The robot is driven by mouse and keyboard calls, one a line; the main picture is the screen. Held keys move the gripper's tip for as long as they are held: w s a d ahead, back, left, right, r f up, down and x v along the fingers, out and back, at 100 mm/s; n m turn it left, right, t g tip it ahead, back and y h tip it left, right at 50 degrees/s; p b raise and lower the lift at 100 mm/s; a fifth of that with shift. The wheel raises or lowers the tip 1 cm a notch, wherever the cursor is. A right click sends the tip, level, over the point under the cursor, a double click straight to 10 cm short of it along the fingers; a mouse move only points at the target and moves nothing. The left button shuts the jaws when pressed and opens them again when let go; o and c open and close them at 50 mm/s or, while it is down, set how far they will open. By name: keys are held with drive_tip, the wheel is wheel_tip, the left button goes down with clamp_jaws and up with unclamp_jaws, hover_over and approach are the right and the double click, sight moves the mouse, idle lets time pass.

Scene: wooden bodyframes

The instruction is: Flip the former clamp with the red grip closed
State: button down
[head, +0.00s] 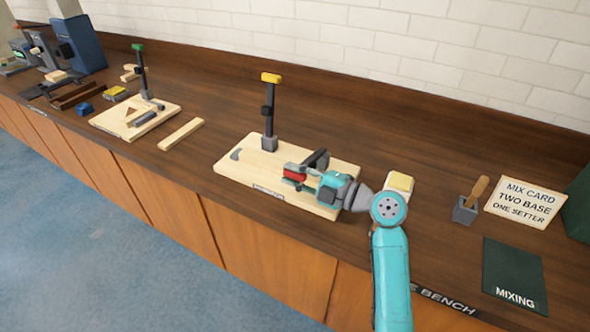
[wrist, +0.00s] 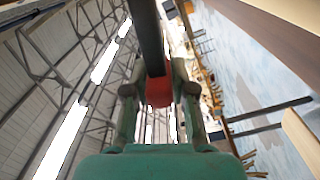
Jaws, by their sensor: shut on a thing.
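The clamp with the red grip (head: 294,174) stands on a pale wooden board (head: 232,165) on the bench. Its dark lever (head: 318,159) rises at a slant beside my gripper. My gripper (head: 300,177) reaches in from the right, low over the board, and is shut on the red grip. In the wrist view the red grip (wrist: 159,92) sits between the fingers of my gripper (wrist: 160,100), at the end of a dark bar (wrist: 146,35). The fingers hide part of the clamp, so its latch state is unclear.
A yellow-topped post (head: 269,105) stands on the same board. A second board (head: 105,122) with a green-topped post (head: 140,70) lies left, a loose wooden strip (head: 181,134) between.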

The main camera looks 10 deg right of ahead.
drive_tip(key=shift+d+f, duration=0.1)
drive_tip(key=shift+f, duration=0.1)
drive_tip(key=c, duration=1)
unclamp_jaws()
drive_tip(key=v, duration=1.2)
